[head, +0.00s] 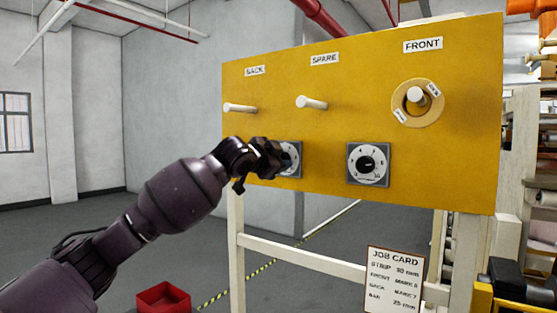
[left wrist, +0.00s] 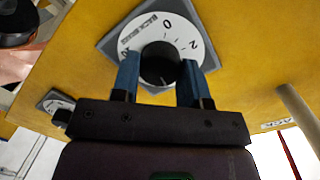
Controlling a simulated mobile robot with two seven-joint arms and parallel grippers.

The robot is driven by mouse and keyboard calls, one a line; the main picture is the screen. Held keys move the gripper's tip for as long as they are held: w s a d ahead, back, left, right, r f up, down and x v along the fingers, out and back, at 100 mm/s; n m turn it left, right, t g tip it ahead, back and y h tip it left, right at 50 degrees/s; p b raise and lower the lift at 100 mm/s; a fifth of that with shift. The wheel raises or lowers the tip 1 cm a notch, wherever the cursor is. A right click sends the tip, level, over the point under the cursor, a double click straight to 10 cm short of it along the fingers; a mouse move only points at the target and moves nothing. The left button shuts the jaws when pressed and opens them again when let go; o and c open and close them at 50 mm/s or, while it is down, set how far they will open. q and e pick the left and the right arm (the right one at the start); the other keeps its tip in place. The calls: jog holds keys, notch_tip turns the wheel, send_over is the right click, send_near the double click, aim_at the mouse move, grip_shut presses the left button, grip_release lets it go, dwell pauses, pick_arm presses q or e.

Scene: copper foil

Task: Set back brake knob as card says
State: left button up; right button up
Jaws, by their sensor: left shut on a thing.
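The back brake knob is a black knob (left wrist: 160,66) on a white numbered dial with a grey square plate (left wrist: 112,46). In the left wrist view the dial reads "BACK BRAKE", with 0 and 2 visible. My left gripper (left wrist: 159,78) is shut on this knob, one blue finger on each side. In the head view my left gripper (head: 280,160) covers much of the back dial (head: 294,158). The knob's exact setting cannot be told. The job card (head: 394,285) hangs below the panel; its BACK line seems to read "MARK 7". My right gripper is not in view.
The yellow panel (head: 340,130) carries a second dial (head: 367,164) to the right. Above are white pegs labelled BACK (head: 239,107) and SPARE (head: 312,102), and a round FRONT fitting (head: 417,103). A red bin (head: 163,298) stands on the floor.

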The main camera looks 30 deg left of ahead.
pick_arm(q)
jog(key=shift+d+m+y, duration=0.1)
jog(key=shift+m+y, duration=0.5)
jog(key=shift+m, duration=2.9)
jog(key=shift+f, duration=0.1)
jog(key=o, duration=0.9)
jog(key=s+b, duration=0.1)
jog(key=s, duration=0.2)
jog(key=s+b, duration=0.1)
jog(key=s, duration=0.3)
jog(key=s+b, duration=0.1)
jog(key=s, duration=0.2)
jog(key=shift+s+d+r, duration=0.25)
jog(key=shift+s+r, duration=0.15)
